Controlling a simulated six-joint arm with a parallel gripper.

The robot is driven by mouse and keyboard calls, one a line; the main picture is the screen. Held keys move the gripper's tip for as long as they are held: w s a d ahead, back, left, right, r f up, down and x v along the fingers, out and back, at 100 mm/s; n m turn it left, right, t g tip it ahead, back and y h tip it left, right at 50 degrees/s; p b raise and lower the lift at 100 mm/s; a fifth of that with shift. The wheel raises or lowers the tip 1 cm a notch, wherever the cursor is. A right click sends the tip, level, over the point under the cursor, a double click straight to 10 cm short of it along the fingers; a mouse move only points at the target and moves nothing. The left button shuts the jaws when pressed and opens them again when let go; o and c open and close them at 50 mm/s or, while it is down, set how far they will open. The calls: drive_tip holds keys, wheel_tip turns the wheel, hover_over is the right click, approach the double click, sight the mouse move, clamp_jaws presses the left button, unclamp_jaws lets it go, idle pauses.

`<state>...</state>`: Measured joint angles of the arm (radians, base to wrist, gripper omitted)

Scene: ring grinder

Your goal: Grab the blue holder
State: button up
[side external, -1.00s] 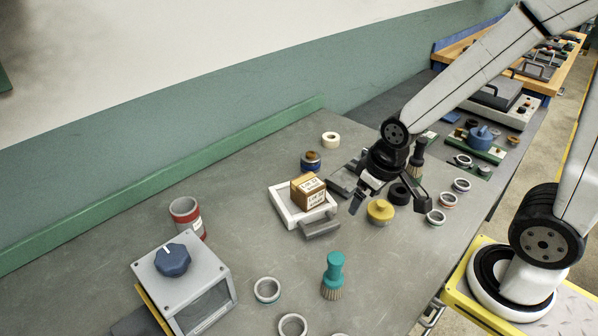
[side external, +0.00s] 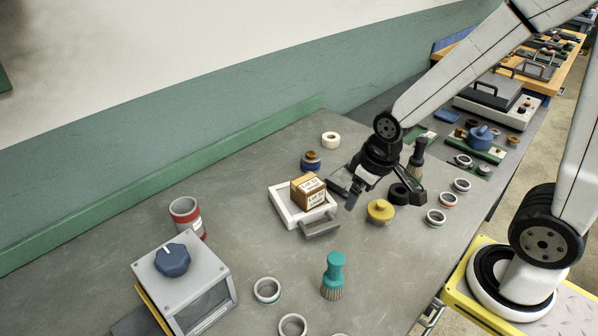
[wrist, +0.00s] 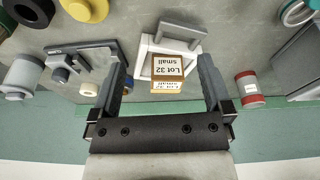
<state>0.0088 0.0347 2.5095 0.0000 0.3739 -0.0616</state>
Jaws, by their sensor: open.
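Several blue things could be the blue holder, and I cannot tell which is meant. A blue piece with a round top (side external: 480,137) sits on a green plate at the back right. A blue knob (side external: 172,260) sits on a grey box at the front left. My gripper (side external: 357,190) is above the table, right of the tray, fingers pointing down. In the wrist view its fingers (wrist: 162,68) are apart with nothing gripped.
The white tray (side external: 284,211) holds a cardboard box (side external: 307,192) labelled small. A teal brush (side external: 333,275) and several rings are nearer. The left table area is clear.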

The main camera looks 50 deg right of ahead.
drive_tip(key=w+d+n+g, duration=0.1)
drive_tip(key=w+d+n, duration=0.25)
drive_tip(key=w, duration=0.45)
drive_tip(key=w+d+n, duration=0.2)
drive_tip(key=w+n, duration=0.2)
drive_tip(key=w, duration=0.3)
drive_tip(key=n+g, duration=0.1)
drive_tip(key=n, duration=0.6)
hover_over(311, 154)
drive_tip(key=a, duration=0.1)
drive_tip(key=f, duration=0.4)
drive_tip(key=shift+s+m, duration=0.25)
drive_tip(key=shift+s, duration=0.05)
drive_tip(key=shift+w+d+f+n+g, duration=0.2)
drive_tip(key=shift+w+d+n+g, duration=0.1)
drive_tip(key=shift+w+d+n, duration=0.2)
drive_tip(key=shift+f, duration=1.35)
drive_tip(key=shift+s+f, duration=0.1)
drive_tip(key=shift+f, duration=2.45)
